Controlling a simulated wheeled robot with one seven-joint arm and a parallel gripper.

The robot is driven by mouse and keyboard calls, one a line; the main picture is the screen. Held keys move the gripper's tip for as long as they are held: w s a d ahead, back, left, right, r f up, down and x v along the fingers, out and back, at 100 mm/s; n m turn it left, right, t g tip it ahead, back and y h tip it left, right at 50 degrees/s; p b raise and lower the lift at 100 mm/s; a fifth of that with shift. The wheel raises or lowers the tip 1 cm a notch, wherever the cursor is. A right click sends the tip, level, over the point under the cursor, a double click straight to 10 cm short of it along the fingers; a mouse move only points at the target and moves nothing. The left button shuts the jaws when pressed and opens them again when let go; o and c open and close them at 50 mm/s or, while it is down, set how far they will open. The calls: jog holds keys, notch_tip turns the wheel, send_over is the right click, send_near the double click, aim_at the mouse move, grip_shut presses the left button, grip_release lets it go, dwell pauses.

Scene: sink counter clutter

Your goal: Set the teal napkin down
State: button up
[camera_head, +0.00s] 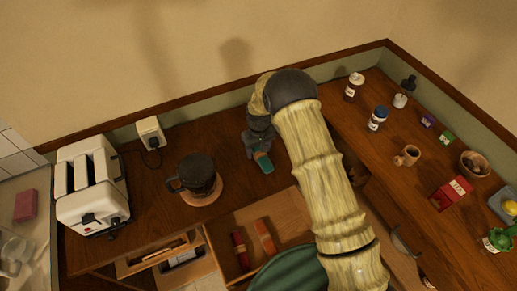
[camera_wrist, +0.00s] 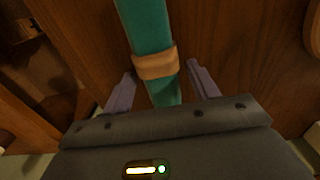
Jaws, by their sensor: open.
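The teal napkin (camera_wrist: 145,25) is a narrow rolled strip with a tan band around it, against the brown wooden counter in the wrist view. Its teal end (camera_head: 264,163) shows in the head view just beyond my gripper (camera_head: 256,152), at the back middle of the counter. In the wrist view my gripper (camera_wrist: 163,85) is open, with one finger on each side of the napkin near the band. Gaps show between the fingers and the napkin. The napkin's near end is hidden behind the gripper body.
A dark mug (camera_head: 197,173) on a round wooden coaster and a white toaster (camera_head: 91,185) stand to the left. An open drawer (camera_head: 284,205) in front holds a red roll (camera_head: 240,250) and an orange roll (camera_head: 265,237).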

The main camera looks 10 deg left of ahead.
notch_tip(320, 180, up, 12)
jog(key=b, duration=0.4)
jog(key=shift+r, duration=0.15)
dwell(0.6)
jog(key=s+d+r+m+t, duration=0.1)
jog(key=s+d+r+m, duration=0.2)
jog(key=d, duration=0.6)
jog(key=s+d+r+m, duration=0.1)
jog(key=s+d+r, duration=0.3)
jog(key=d, duration=0.4)
jog(key=s+d+r+m+t, duration=0.1)
jog(key=s+d+m, duration=0.2)
jog(key=s+d, duration=0.7)
jog(key=s, duration=0.4)
jog(key=shift+d+t, duration=0.3)
jog(key=shift+d, duration=0.1)
jog(key=shift+r, duration=0.1)
jog(key=shift+c, duration=0.3)
